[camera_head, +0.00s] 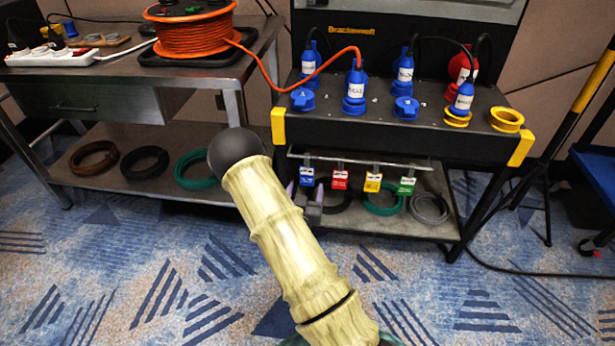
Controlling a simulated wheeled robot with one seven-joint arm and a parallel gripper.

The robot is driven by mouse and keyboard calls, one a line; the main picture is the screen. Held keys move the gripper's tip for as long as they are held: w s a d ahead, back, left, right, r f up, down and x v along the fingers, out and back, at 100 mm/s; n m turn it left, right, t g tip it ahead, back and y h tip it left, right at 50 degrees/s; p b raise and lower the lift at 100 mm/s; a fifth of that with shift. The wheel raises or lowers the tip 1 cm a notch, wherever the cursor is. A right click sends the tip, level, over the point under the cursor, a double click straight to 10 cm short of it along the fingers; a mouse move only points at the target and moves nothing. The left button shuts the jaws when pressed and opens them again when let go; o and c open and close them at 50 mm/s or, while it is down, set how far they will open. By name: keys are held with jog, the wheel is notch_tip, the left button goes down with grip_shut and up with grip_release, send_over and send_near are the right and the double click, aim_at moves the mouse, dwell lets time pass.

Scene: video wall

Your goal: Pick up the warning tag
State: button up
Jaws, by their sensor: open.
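Several small coloured tags hang in a row from a rail under the front edge of the black power panel: a blue tag (307,176), a red tag (340,178), a yellow tag (373,182) and a green tag (407,185). Their print is too small to read, so I cannot tell which is the warning tag. My gripper (303,199) is partly hidden behind my pale arm, with its fingers just below and beside the blue tag. It is open. I cannot tell whether it touches the blue tag.
The black panel (332,133) above the tags carries blue, red and yellow plugs. Coiled cables lie on the lower shelf (440,228) behind the tags. A metal workbench (222,68) with an orange cable reel (194,37) stands at the left. The carpet in front is clear.

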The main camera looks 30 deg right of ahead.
aim_at(307, 175)
jog(key=shift+b+x, duration=0.45)
jog(key=shift+x, duration=1.55)
jog(key=b+x, duration=0.2)
jog(key=x, duration=0.1)
jog(key=b+x, duration=0.1)
jog(key=shift+w+f, duration=0.3)
jog(key=shift+f, duration=0.05)
jog(key=shift+w+d+r, duration=0.1)
jog(key=shift+w+d, duration=0.05)
jog(key=shift+w, duration=0.15)
jog(key=c, duration=1.1)
